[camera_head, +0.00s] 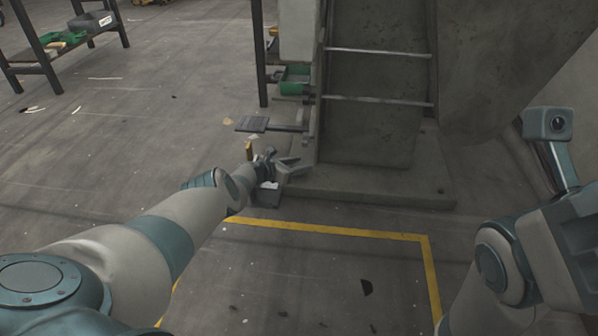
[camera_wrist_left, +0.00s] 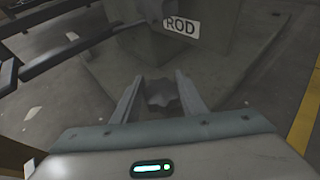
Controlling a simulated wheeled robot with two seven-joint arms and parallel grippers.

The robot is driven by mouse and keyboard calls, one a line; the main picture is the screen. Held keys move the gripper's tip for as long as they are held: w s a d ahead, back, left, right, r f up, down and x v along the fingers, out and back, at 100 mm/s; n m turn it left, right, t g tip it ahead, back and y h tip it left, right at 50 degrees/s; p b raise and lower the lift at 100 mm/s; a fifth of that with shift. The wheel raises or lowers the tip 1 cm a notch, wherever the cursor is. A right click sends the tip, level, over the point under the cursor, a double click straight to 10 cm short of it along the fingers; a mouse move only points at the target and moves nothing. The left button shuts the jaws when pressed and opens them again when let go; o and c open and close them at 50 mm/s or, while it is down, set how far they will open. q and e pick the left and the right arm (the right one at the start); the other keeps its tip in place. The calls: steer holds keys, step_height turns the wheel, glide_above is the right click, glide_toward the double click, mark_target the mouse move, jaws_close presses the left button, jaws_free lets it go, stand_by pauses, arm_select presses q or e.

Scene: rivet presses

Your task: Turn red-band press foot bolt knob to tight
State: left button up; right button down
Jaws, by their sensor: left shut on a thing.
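The foot bolt knob (camera_wrist_left: 162,94) is a dark grey, lobed knob at the foot of the press, in the middle of the left wrist view. My left gripper (camera_wrist_left: 160,98) has one finger on each side of it and is shut on it. In the head view my left gripper (camera_head: 287,167) is low beside the left corner of the press base plate (camera_head: 370,186); the knob cannot be made out there. The press column (camera_head: 372,110) is grey-green, and no red band shows on it. My right gripper is out of view; only parts of my right arm show.
A label reading ROD (camera_wrist_left: 181,26) is on the press in the left wrist view. A flat pedal (camera_head: 252,124) sticks out left of the press. A green bin (camera_head: 294,79) is behind it. Yellow floor tape (camera_head: 330,231) runs in front.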

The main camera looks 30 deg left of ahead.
arm_select(q)
steer(key=shift+s+a+f+m+h+b, duration=0.1)
steer(key=shift+f+m+h+b, duration=0.2)
steer(key=shift+m+h+b, duration=0.4)
steer(key=shift+g+b, duration=0.3)
steer(key=shift+s, duration=0.1)
steer(key=o, duration=1)
steer(key=shift+f, duration=0.15)
steer(key=shift+o, duration=0.2)
steer(key=shift+r, duration=0.2)
steer(key=shift+r, duration=0.1)
